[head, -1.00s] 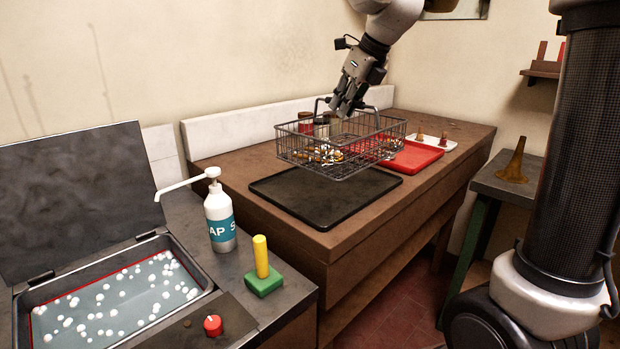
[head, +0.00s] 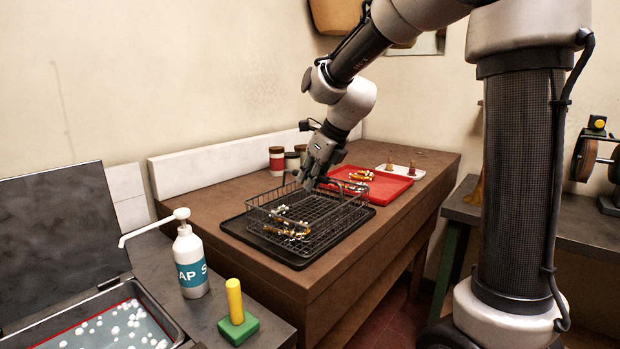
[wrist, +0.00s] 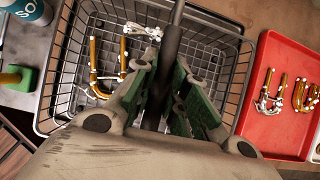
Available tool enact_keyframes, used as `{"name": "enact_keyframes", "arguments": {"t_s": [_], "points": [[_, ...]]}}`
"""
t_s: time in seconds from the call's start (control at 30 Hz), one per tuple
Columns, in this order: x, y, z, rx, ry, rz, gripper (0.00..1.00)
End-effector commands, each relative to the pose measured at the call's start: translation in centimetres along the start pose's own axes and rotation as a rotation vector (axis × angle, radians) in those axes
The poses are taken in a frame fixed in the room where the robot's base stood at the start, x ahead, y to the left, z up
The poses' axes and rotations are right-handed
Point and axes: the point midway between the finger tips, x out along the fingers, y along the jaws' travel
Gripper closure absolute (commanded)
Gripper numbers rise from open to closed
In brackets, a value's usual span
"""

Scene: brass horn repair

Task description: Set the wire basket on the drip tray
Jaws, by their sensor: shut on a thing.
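The wire basket (head: 335,222) is in the head view, low over the black drip tray (head: 236,228) on the wooden bench. It looks level and seems to rest on the tray, though its underside is hard to make out. Brass slides with white fittings (head: 290,228) lie inside it. My gripper (head: 312,184) is above the basket's middle, shut on its handle. In the wrist view the handle bar (wrist: 172,50) runs between the green-padded fingers, and the basket's wire mesh (wrist: 72,72) spreads below.
A red tray (head: 385,188) with brass parts lies behind the basket on the right, with a white tray beyond it. Jars (head: 277,160) stand behind the basket. A soap bottle (head: 190,262) and a yellow-handled green block (head: 237,318) stand at front left, beside the foamy sink.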

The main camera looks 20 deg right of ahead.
Motion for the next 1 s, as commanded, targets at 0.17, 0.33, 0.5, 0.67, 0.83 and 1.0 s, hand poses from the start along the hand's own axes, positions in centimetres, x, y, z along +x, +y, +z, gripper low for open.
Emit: {"name": "enact_keyframes", "arguments": {"t_s": [0.17, 0.33, 0.5, 0.67, 0.83, 1.0], "points": [[0.0, 0.0, 0.0, 0.0, 0.0, 0.0, 0.8], [0.0, 0.0, 0.0, 0.0, 0.0, 0.0, 0.64], [0.0, 0.0, 0.0, 0.0, 0.0, 0.0, 0.64], [-0.8, 0.0, 0.1, 0.0, -0.002, -0.001, 0.64], [-4.0, 0.0, 0.1, -0.001, -0.005, -0.002, 0.64], [-7.9, 0.0, 0.1, 0.0, -0.004, -0.002, 0.64]]}}
